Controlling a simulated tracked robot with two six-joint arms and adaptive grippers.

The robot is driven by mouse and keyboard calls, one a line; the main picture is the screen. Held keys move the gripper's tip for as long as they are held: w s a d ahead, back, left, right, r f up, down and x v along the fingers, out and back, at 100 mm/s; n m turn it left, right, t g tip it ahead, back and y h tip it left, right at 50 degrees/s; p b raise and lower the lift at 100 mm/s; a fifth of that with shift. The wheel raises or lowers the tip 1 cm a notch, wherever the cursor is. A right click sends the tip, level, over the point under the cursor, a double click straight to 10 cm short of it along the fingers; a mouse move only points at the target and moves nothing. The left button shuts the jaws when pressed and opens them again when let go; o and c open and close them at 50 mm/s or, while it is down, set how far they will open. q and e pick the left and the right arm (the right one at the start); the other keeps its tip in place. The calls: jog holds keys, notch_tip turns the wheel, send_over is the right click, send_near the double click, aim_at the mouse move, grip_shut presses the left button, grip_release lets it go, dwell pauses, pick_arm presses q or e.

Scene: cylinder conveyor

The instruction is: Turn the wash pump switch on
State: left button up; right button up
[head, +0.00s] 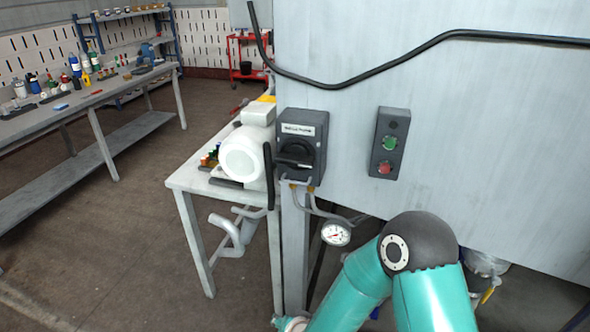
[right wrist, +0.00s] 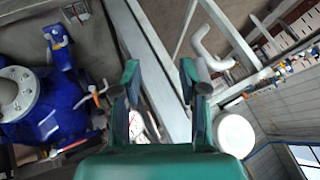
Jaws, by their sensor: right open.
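The wash pump switch (head: 302,148) is a dark grey box with a white label at the top and a black rotary knob. It is mounted at the left edge of the large grey panel in the head view. The knob's handle (head: 292,163) looks roughly horizontal; the label is too small to read surely. My right gripper (right wrist: 160,82) is open and empty in the right wrist view, its two fingers apart. In the head view my teal right arm is below the panel, and its gripper is not clearly visible. I cannot make out the switch in the right wrist view. My left gripper is not in view.
A box with green and red buttons (head: 388,143) is right of the switch. A round gauge (head: 336,233) hangs below. A white motor (head: 247,155) on a table is close on the left. A blue pump (right wrist: 50,110) shows in the right wrist view. A black cable (head: 400,58) crosses the panel.

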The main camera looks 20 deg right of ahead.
aim_at(292, 165)
jog(key=w+a+r+m+t+h+b, duration=0.1)
jog(key=w+r+m+t+h, duration=0.15)
jog(key=w+r, duration=0.4)
jog(key=w+a+r+m+t+h+b, duration=0.1)
jog(key=w+r+m+t, duration=0.25)
jog(key=r, duration=0.65)
jog(key=s+r+m+h+b, duration=0.1)
jog(key=s+r+m+h, duration=0.2)
jog(key=r, duration=0.4)
jog(key=s+r+m+h+b, duration=0.1)
jog(key=s+r+m+h, duration=0.1)
jog(key=r+m, duration=0.35)
jog(key=s+r+m+h+b, duration=0.1)
jog(key=s+r+m+h, duration=0.2)
jog(key=r, duration=0.4)
jog(key=shift+m+t, duration=0.35)
jog(key=shift+t, duration=0.05)
jog(key=p+x, duration=0.3)
jog(key=x, duration=1.4)
jog(key=shift+w+a+f, duration=0.1)
jog(key=shift+w+f, duration=0.1)
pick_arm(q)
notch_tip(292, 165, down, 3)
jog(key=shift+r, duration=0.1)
